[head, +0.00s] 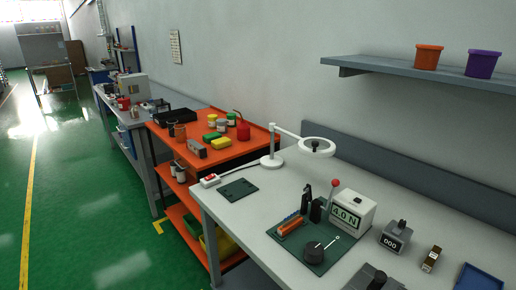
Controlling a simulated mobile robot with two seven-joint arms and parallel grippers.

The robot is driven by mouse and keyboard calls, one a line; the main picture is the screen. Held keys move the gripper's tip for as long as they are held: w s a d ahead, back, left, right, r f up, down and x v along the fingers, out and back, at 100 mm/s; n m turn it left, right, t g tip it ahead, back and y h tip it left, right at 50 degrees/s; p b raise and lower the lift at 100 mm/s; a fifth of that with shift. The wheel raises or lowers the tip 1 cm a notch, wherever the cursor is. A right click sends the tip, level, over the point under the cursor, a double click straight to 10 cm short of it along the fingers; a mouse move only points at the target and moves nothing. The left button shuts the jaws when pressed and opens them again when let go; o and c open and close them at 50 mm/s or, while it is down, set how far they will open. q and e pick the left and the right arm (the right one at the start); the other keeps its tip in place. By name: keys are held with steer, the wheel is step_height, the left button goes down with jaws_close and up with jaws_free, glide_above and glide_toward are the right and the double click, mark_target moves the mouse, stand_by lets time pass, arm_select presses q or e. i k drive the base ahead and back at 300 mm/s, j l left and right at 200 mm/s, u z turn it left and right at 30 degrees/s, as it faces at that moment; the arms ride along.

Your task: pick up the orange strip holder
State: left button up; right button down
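An orange strip holder (291,226) lies on a dark green mat (285,246) on the light-topped workbench, at the lower middle of the head view. It looks long and low, with a bluish-grey part along its side. Black upright clamp-like parts (316,210) stand just behind and to its right. A round dark knob (314,252) sits in front of it on the same mat. Neither of my grippers shows in this view.
A white box reading 4.0 N (351,211), a grey counter (396,237) and a small brown-and-black item (432,258) stand to the right. A ring lamp (317,147) stands behind. A shelf (400,75) with pots juts above. Bare bench lies left of the mat.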

mark_target(288, 227)
steer(key=i+j, duration=0.45)
steer(key=j, duration=0.15)
steer(key=j+z, duration=0.1)
steer(key=z, duration=0.3)
steer(key=i+j+z, duration=0.15)
steer(key=z, duration=0.25)
steer(key=j+z, duration=0.1)
steer(key=z, duration=0.25)
